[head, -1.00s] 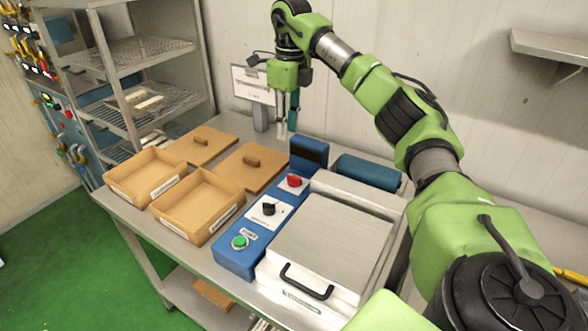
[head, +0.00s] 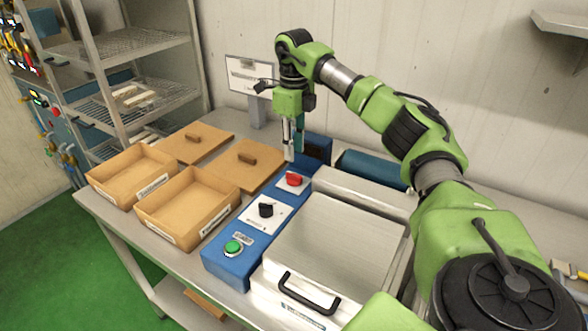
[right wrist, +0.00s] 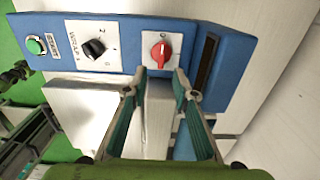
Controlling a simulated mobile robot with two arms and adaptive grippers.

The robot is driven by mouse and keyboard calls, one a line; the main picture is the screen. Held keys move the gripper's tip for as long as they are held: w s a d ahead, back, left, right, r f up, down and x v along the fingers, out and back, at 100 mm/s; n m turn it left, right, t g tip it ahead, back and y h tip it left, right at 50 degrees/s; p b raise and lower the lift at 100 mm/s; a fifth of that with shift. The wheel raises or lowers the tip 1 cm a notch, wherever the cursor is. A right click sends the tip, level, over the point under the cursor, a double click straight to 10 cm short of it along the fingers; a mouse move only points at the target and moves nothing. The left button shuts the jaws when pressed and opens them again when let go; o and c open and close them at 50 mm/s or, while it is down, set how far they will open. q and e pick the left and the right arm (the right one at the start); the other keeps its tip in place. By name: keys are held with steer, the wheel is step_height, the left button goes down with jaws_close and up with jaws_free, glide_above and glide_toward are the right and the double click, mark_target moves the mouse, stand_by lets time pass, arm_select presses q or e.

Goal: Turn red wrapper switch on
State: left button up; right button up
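The red wrapper switch (head: 293,179) is a red rotary knob on a white plate on the blue control panel (head: 228,263). In the right wrist view the red knob (right wrist: 161,52) has its bar roughly upright in the picture. My right gripper (head: 290,155) is above and just behind the knob. In the right wrist view its two fingertips (right wrist: 160,78) are apart, with nothing between them, and lie just below the knob in the picture. I cannot tell the exact height gap.
A black knob (head: 266,210) and a green button (head: 233,248) share the panel. A metal lid with a black handle (head: 309,291) is to the right. Open brown boxes (head: 187,208) and brown lids stand left. A sign (head: 250,76) stands behind.

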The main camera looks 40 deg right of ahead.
mark_target(294, 174)
step_height(294, 174, down, 8)
steer(key=shift+w+d+f+p, duration=0.1)
steer(key=shift+w+p, duration=0.05)
steer(key=shift+p, duration=0.4)
jaws_close()
